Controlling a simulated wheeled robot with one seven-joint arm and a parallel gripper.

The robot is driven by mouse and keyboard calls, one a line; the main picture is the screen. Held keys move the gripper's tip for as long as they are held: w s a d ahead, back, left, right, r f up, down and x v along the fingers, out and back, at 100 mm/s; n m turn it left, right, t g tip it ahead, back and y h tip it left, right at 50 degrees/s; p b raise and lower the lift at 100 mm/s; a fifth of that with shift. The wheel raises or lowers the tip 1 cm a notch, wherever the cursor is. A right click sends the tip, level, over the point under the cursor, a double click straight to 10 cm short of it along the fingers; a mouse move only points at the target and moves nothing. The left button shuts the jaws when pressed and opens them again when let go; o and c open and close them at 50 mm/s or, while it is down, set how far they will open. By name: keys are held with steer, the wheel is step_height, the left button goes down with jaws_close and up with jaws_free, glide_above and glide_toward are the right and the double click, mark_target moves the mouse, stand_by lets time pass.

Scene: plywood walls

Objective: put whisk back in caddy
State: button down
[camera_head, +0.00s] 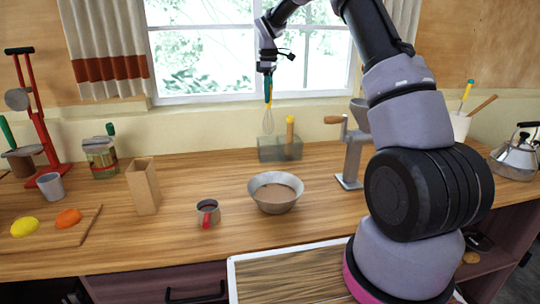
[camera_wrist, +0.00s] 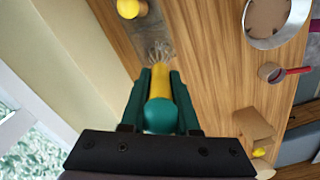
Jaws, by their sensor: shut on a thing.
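My gripper (camera_head: 268,78) is shut on the whisk, which hangs upright with its wires down. The whisk (camera_head: 268,118) has a yellow handle with a teal end. In the wrist view the yellow handle (camera_wrist: 160,83) lies between the green fingers of my gripper (camera_wrist: 158,90), its wires pointing away. The caddy (camera_head: 279,150) is a low, see-through greenish box at the back of the counter below the window. A yellow-topped tool stands in its right part. The whisk's wire tip appears just above the caddy's left part; I cannot tell whether it is inside the rim.
A metal bowl (camera_head: 275,193) with brown contents stands in front of the caddy. A grinder (camera_head: 352,150) stands to its right. The counter around the caddy's left is clear.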

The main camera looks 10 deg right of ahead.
mark_target(269, 108)
steer(key=f, duration=0.2)
steer(key=w+f, duration=0.1)
steer(key=f, duration=0.3)
steer(key=shift+w+d, duration=0.15)
steer(key=shift+w, duration=0.2)
steer(key=shift+f, duration=2.25)
steer(key=c, duration=0.7)
jaws_free()
steer(key=shift+o, duration=0.2)
